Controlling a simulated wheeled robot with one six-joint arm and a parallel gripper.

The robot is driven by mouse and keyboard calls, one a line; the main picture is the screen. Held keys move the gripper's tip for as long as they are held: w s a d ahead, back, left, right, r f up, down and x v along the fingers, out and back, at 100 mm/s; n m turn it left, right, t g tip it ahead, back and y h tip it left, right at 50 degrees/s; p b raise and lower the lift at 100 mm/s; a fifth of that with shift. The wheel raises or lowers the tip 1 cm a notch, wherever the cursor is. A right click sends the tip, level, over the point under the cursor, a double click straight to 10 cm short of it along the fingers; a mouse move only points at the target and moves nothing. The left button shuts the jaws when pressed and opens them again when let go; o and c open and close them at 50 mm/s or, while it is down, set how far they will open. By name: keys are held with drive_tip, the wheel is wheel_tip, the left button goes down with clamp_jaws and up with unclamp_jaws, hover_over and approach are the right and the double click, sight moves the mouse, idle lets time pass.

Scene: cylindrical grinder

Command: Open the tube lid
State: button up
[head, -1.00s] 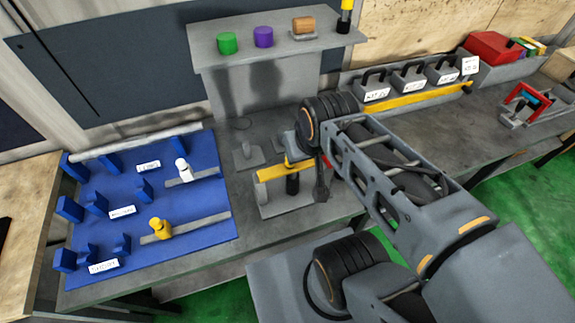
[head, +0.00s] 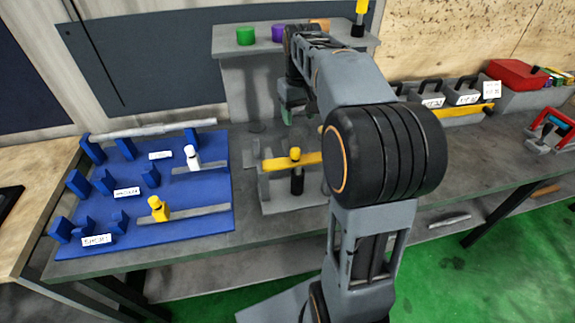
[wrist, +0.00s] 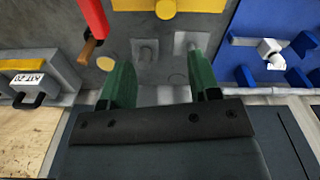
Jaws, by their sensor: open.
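No part is clearly marked as the tube lid. A black cylinder with a yellow top (head: 296,154) stands upright at a yellow bar (head: 278,164) on a low grey fixture in the middle of the bench. The yellow bar with a rounded knob shows at the top edge of the wrist view (wrist: 165,7). My gripper (head: 290,112) is behind this fixture, in front of the raised shelf, partly hidden by my arm. In the wrist view my gripper (wrist: 161,82) has its two green fingers wide apart, with nothing between them. Small grey parts (wrist: 146,52) lie beyond the fingertips.
A blue board (head: 200,220) with upright blocks, a white piece (head: 192,157) and a yellow piece (head: 158,208) is at left. The raised shelf (head: 225,44) holds green (head: 246,35) and purple (head: 278,33) cylinders. Handled grey blocks (head: 462,90) and a red box (head: 500,75) stand right.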

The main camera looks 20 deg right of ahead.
sight(296, 150)
drive_tip(key=shift+n, duration=0.3)
drive_tip(key=f, duration=0.8)
drive_tip(key=a+f, duration=0.1)
drive_tip(key=f, duration=0.4)
drive_tip(key=shift+s, duration=0.4)
clamp_jaws()
